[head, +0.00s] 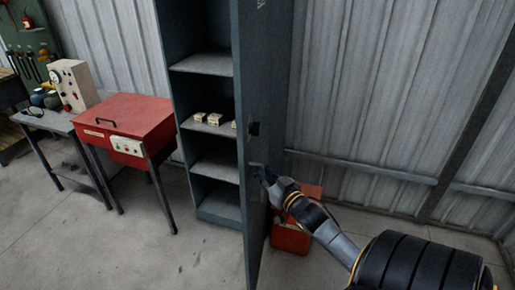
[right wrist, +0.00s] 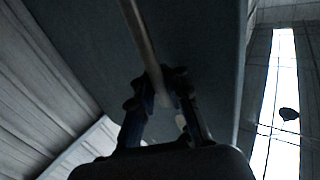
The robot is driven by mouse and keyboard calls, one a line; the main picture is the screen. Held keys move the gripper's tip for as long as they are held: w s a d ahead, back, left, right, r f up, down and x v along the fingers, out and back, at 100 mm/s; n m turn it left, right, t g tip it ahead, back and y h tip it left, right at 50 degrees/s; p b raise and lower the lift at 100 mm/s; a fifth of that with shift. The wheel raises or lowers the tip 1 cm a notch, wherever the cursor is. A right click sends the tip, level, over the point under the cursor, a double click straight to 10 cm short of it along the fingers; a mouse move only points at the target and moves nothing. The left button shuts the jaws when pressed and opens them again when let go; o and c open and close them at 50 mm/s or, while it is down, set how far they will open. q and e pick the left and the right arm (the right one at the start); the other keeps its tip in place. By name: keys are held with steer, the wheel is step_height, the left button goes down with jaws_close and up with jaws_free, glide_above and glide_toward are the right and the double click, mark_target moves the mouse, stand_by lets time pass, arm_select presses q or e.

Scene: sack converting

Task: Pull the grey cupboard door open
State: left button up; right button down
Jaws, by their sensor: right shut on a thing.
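The grey cupboard (head: 218,208) stands against the wall in the head view, with shelves showing inside. Its grey door (head: 262,60) is swung wide open and stands out toward me on the cupboard's right side. My right gripper (head: 268,177) is at the door's right-hand face, beside a small dark fitting (head: 254,129). In the right wrist view the fingers (right wrist: 165,95) are shut around a thin pale bar, the door handle (right wrist: 138,25), in front of the dark door panel (right wrist: 215,50). My left gripper is not in view.
Small boxes (head: 214,119) sit on a middle shelf. A red machine (head: 128,122) on legs stands left of the cupboard, beside a bench (head: 55,122). A red box (head: 290,238) sits on the floor behind my right arm. Floor in front of the cupboard is clear.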

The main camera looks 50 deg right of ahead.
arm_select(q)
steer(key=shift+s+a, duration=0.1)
arm_select(e)
steer(key=shift+a+f, duration=0.2)
steer(key=shift+f, duration=0.2)
steer(key=c, duration=1.6)
jaws_free()
steer(key=shift+o, duration=1.2)
steer(key=shift+s+r, duration=0.1)
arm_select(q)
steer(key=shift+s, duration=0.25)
arm_select(e)
steer(key=v, duration=1.2)
steer(key=shift+r, duration=0.2)
steer(key=shift+s, duration=0.1)
